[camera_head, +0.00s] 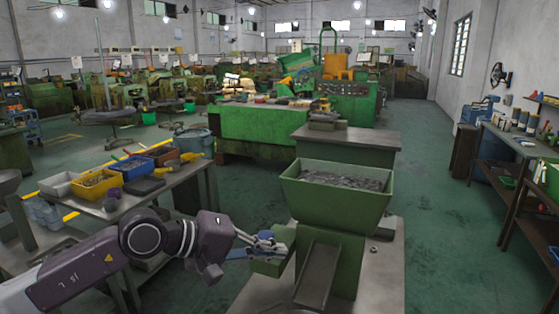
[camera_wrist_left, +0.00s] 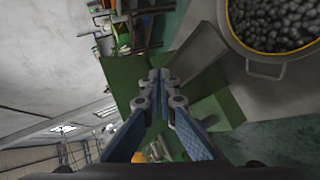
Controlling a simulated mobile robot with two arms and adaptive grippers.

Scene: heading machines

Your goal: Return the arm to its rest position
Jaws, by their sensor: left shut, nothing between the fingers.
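My left arm comes in from the lower left of the head view, grey and dark purple. Its gripper (camera_head: 268,243) is beside the left side of the green feeder machine, by a small green box (camera_head: 268,264) on it. In the left wrist view the blue-padded fingers (camera_wrist_left: 158,78) meet at the tips, shut and empty. Whether the gripper touches the green box cannot be told. My right gripper is not in view.
The green hopper (camera_head: 336,170) full of small grey metal parts stands right of the gripper, with a sloping chute (camera_head: 317,273) below. A table at left holds white, yellow (camera_head: 97,187) and blue bins. In the wrist view a round container (camera_wrist_left: 262,62) holds dark pieces.

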